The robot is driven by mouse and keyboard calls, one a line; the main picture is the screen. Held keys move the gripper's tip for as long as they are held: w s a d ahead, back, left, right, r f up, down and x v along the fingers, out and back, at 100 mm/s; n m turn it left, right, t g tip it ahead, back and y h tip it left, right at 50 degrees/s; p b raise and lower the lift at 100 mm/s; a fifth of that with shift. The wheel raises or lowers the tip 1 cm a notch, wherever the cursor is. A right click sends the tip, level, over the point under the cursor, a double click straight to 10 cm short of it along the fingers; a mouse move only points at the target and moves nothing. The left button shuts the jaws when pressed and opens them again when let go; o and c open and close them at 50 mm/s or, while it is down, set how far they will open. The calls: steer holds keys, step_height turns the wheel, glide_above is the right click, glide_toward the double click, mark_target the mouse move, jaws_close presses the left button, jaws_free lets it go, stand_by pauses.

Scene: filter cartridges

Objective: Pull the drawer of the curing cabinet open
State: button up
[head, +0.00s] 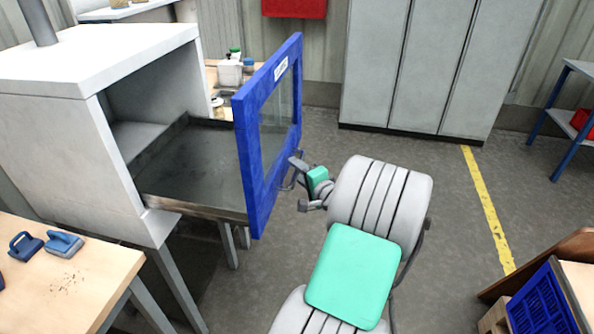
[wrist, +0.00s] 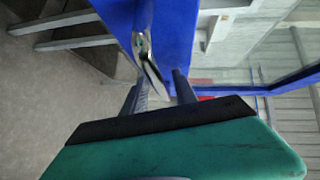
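The curing cabinet (head: 97,50) is a pale box on legs at the left of the head view. Its dark drawer tray (head: 200,165) sticks out to the right, well clear of the body. The blue drawer front (head: 250,150) has a window and stands upright at the tray's end; it also fills the top of the wrist view (wrist: 175,20). A metal handle (wrist: 150,68) is on its outer face. My gripper (head: 304,184) is at that face, its fingers spread apart. In the wrist view the handle's end reaches between the fingertips (wrist: 160,90), with no clear grip on it.
A wooden bench (head: 100,285) with blue tools is at the front left. Grey lockers (head: 410,60) stand at the back. A blue crate (head: 545,305) is at the lower right. The floor (head: 460,220) right of my arm is open.

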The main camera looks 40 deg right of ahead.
steer(key=v, duration=0.8)
steer(key=shift+b, duration=0.35)
